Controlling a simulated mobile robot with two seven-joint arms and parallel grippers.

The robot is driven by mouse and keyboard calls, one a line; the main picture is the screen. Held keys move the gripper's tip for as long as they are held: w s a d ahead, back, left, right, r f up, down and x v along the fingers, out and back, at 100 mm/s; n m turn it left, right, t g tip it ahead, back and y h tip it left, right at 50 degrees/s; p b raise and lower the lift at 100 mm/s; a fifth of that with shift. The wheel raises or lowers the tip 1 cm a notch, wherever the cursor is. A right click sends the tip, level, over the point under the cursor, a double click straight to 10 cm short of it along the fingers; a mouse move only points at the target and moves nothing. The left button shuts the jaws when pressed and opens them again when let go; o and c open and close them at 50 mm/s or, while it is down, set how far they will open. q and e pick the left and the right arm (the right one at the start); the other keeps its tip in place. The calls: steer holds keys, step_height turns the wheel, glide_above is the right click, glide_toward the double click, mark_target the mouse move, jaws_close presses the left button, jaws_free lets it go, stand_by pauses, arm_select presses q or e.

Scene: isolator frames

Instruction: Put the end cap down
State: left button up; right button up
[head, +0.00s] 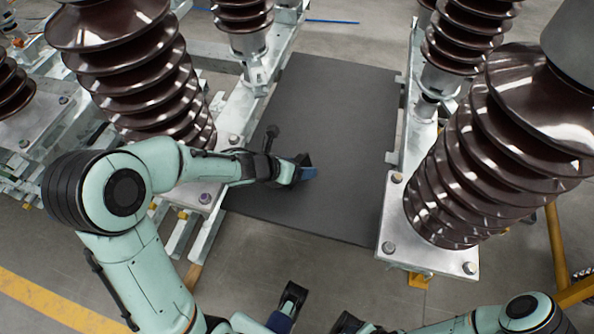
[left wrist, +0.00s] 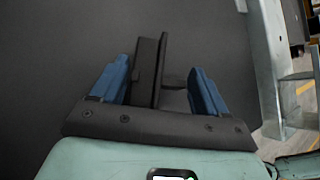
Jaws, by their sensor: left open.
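My left gripper (head: 306,173) is low over the dark grey board between the insulator columns. In the left wrist view its two blue fingers (left wrist: 160,88) are spread apart. A dark, angled piece (left wrist: 147,72), which looks like the end cap, stands between them, closer to the left finger. Its dark edge also shows beside the blue fingertip in the head view (head: 304,159). I cannot tell whether it rests on the board. Part of what may be my right gripper (head: 290,302) shows at the bottom edge; its jaws are not clear.
The dark board (head: 340,100) is mostly bare, with free room beyond and right of my left gripper. Brown ribbed insulators stand on metal frames at left (head: 135,75) and right (head: 470,170). A metal frame edge (left wrist: 265,70) lies close at right in the left wrist view.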

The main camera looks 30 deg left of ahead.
arm_select(q)
steer(key=shift+w+d+f, duration=0.1)
steer(key=shift+w+f, duration=0.1)
steer(key=shift+f, duration=0.05)
steer(key=c, duration=0.9)
steer(key=shift+r, duration=0.2)
